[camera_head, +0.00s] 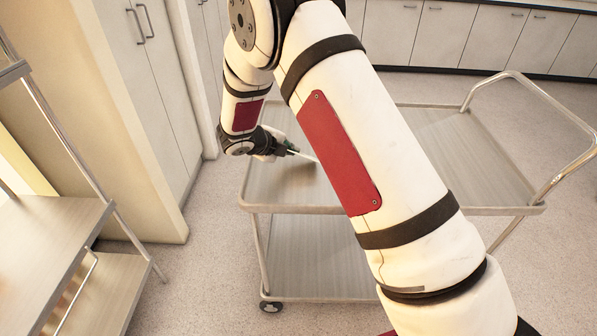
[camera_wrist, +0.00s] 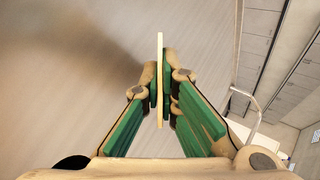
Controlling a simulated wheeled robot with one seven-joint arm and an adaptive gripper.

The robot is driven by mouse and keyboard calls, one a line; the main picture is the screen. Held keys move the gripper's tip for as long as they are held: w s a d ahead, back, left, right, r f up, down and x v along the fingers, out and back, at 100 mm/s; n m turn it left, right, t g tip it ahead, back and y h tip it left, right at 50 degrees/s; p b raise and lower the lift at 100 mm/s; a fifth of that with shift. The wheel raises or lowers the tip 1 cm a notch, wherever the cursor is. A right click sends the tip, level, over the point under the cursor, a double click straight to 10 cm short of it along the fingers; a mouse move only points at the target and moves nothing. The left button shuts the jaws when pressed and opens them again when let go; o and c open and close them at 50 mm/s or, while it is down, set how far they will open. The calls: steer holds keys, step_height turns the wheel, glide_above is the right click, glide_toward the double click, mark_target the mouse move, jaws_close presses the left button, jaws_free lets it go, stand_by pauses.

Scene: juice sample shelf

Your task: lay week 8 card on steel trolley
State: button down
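The steel trolley (camera_head: 262,186) stands in the middle of the head view, with a brushed top tray and a lower shelf. My gripper (camera_head: 293,149) is over the left part of its top tray. In the wrist view my gripper (camera_wrist: 160,90) has its green-padded fingers shut on a thin pale card (camera_wrist: 160,52), seen edge-on. The card (camera_head: 306,157) is a thin light strip in the head view, partly hidden by my arm. Its face and any week number cannot be read. The trolley top (camera_wrist: 70,50) fills the left of the wrist view. Whether the card touches it cannot be told.
The visible trolley top is bare, but my arm hides its middle. The trolley's handle rail (camera_head: 520,90) rises at the right. A shelf rack (camera_head: 50,225) stands at the left, and cabinets (camera_head: 480,35) line the back wall. Floor is clear between rack and trolley.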

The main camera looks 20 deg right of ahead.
steer(key=shift+f, duration=0.1)
steer(key=c, duration=2)
jaws_free()
steer(key=shift+o, duration=0.2)
steer(key=p+v, duration=0.3)
steer(key=v, duration=0.5)
steer(key=shift+p, duration=0.35)
step_height(320, 180, up, 8)
steer(key=s+a+p, duration=0.1)
steer(key=p, duration=0.2)
steer(key=shift+s+a, duration=0.25)
steer(key=shift+a, duration=0.15)
